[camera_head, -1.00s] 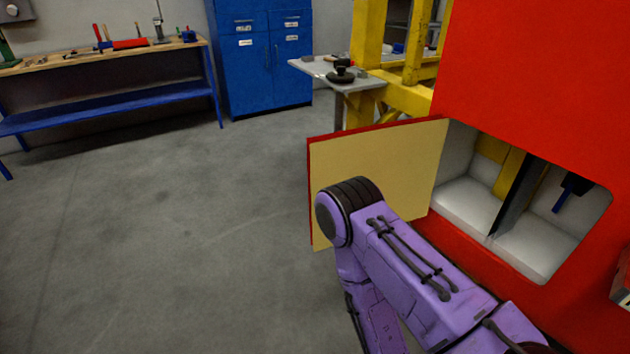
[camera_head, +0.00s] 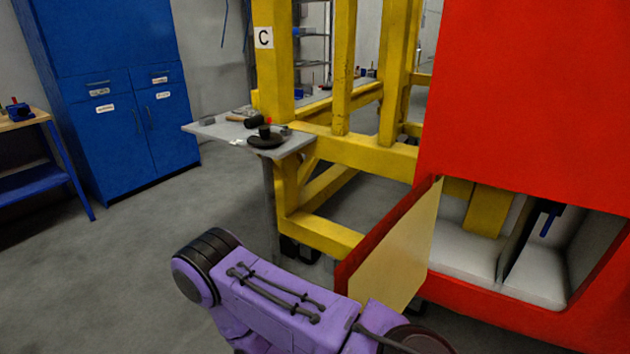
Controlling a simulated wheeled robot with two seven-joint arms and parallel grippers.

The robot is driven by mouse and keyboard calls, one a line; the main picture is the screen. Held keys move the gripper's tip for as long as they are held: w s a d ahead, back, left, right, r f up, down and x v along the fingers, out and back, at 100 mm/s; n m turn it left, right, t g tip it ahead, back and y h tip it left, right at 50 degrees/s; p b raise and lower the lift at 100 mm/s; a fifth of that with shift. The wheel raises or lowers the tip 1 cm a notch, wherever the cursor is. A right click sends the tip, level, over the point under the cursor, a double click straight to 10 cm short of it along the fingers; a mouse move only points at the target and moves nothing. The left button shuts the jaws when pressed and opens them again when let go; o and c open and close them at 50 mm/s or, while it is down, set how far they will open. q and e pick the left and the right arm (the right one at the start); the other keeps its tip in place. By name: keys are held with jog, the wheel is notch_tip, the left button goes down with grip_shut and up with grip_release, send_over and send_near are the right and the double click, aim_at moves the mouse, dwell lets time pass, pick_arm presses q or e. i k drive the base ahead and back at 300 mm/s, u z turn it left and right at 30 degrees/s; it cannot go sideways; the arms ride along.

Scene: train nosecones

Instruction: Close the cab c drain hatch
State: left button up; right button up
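The hatch door (camera_head: 395,255) is hinged at the left edge of a compartment opening in the red cab (camera_head: 535,95). It stands open, swung outward, with its cream inner face toward the opening and a red edge. The white-lined compartment (camera_head: 470,250) is exposed. A purple arm link of mine (camera_head: 275,305) is in front of the door's lower left, overlapping it in the picture; I cannot tell whether they touch. Neither gripper shows in the head view.
A yellow frame (camera_head: 345,150) marked C stands behind the door. A grey side table (camera_head: 215,132) with tools juts from it. A blue cabinet (camera_head: 120,110) and a workbench (camera_head: 25,120) stand at the left. The grey floor between is clear.

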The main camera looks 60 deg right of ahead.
aim_at(388, 266)
jog(key=i, duration=1.9)
jog(key=z, duration=4.15)
jog(key=i, duration=1)
jog(key=z, duration=0.05)
